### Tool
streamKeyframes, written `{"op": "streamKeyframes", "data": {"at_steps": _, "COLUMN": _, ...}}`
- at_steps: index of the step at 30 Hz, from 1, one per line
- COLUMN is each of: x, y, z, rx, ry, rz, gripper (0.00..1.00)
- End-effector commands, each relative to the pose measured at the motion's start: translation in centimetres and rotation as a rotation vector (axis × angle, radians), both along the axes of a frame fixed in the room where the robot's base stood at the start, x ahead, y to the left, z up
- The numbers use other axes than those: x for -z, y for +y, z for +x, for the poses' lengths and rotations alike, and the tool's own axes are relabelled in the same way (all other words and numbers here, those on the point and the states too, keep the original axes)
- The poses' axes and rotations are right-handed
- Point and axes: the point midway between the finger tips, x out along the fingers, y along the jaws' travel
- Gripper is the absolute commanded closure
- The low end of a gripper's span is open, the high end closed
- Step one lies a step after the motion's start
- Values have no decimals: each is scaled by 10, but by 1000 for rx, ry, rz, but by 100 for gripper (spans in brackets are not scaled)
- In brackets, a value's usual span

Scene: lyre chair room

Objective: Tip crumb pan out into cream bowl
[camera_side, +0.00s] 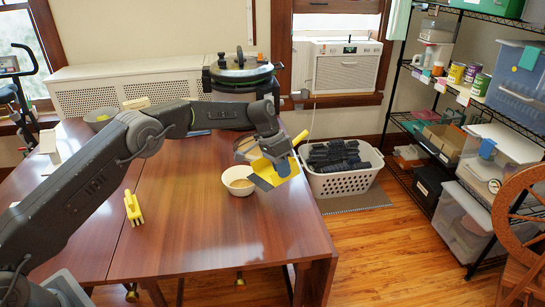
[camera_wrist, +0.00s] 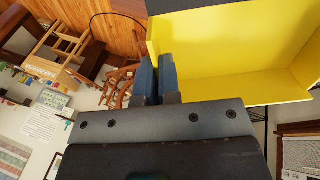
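The crumb pan (camera_side: 262,166) is yellow with a grey edge. It is steeply tilted above and just right of the cream bowl (camera_side: 238,181). My gripper (camera_side: 284,160) is shut on the crumb pan, with the yellow handle sticking up to the right. In the wrist view the blue-tipped fingers (camera_wrist: 160,78) are close together beside the pan, whose yellow inside (camera_wrist: 235,62) looks bare in the part that shows. The cream bowl stands upright on the table, with a small tan patch inside that looks like crumbs. The bowl is not visible in the wrist view.
A yellow brush (camera_side: 133,208) lies on the wooden table (camera_side: 190,225). A dark round pot (camera_side: 240,72) stands behind my arm, and a grey bowl (camera_side: 101,116) is at the back left. A white laundry basket (camera_side: 342,182) is on the floor beyond the table's right edge.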

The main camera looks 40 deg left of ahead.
Motion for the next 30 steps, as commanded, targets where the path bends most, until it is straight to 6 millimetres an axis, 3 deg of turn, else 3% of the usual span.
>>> {"op": "streamKeyframes", "data": {"at_steps": 4, "x": 16, "y": -19, "z": 1, "rx": 3, "ry": 1, "rz": 90, "gripper": 100}}
{"op": "streamKeyframes", "data": {"at_steps": 16, "x": 22, "y": -25, "z": 1, "rx": 0, "ry": 3, "rz": 130, "gripper": 100}}
{"op": "streamKeyframes", "data": {"at_steps": 22, "x": 41, "y": -46, "z": 2, "rx": 4, "ry": 8, "rz": 250, "gripper": 100}}
{"op": "streamKeyframes", "data": {"at_steps": 30, "x": 53, "y": -58, "z": 3, "rx": 0, "ry": 12, "rz": 342, "gripper": 100}}
